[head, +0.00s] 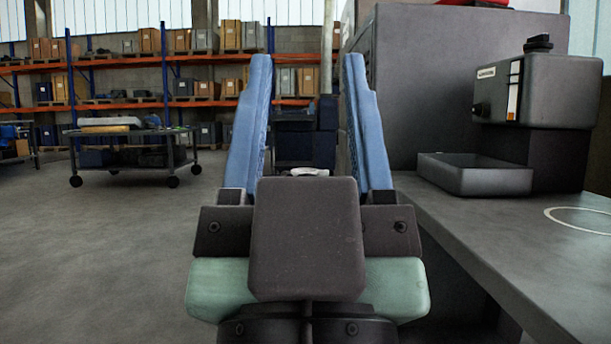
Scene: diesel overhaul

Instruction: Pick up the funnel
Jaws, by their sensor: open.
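My gripper (308,64) is open, with its two blue fingers spread wide and pointing up and away in the middle of the head view. I see nothing held between the fingers. I cannot make out a funnel in this view. A small pale object (309,172) shows low between the fingers, partly hidden by my gripper's body, and I cannot tell what it is.
A grey bench (500,240) runs along the right, with a shallow dark tray (476,180), a grey boxy unit (555,92) and a white ring (585,220) on it. A wheeled cart (125,133) stands at left before loaded shelves (110,63). The left floor is clear.

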